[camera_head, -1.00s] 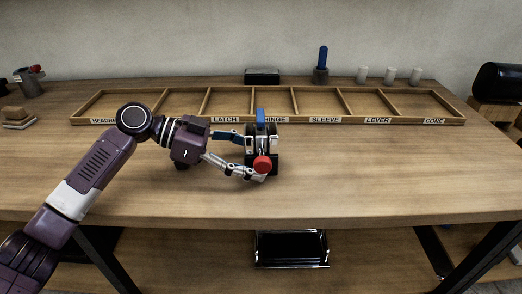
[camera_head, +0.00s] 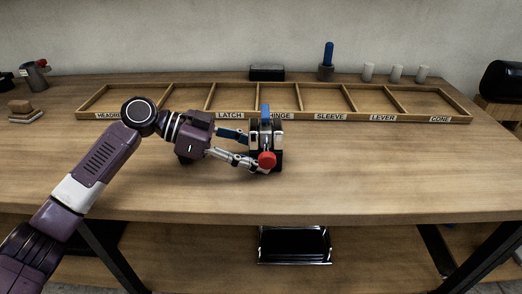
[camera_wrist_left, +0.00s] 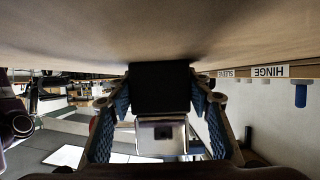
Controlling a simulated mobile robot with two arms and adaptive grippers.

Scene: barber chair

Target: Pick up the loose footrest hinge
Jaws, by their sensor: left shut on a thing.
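The footrest hinge (camera_head: 277,155) is a dark block with pale metal parts, near the middle of the bench in front of the tray. A red knob (camera_head: 266,159) and an upright blue piece (camera_head: 265,115) show at it; I cannot tell whether both belong to it. My left gripper (camera_head: 263,150) comes from the left and is shut on the hinge, one finger on each side. In the left wrist view the black block (camera_wrist_left: 160,88) sits between the blue-padded fingers. I cannot tell whether it touches the bench. My right gripper is not in view.
A wooden tray (camera_head: 290,117) with labelled compartments lies behind the hinge; the compartments look empty. Behind it stand a black box (camera_head: 267,73), a blue-handled tool in a holder (camera_head: 327,62) and white cylinders (camera_head: 396,74). The bench right of the hinge is clear.

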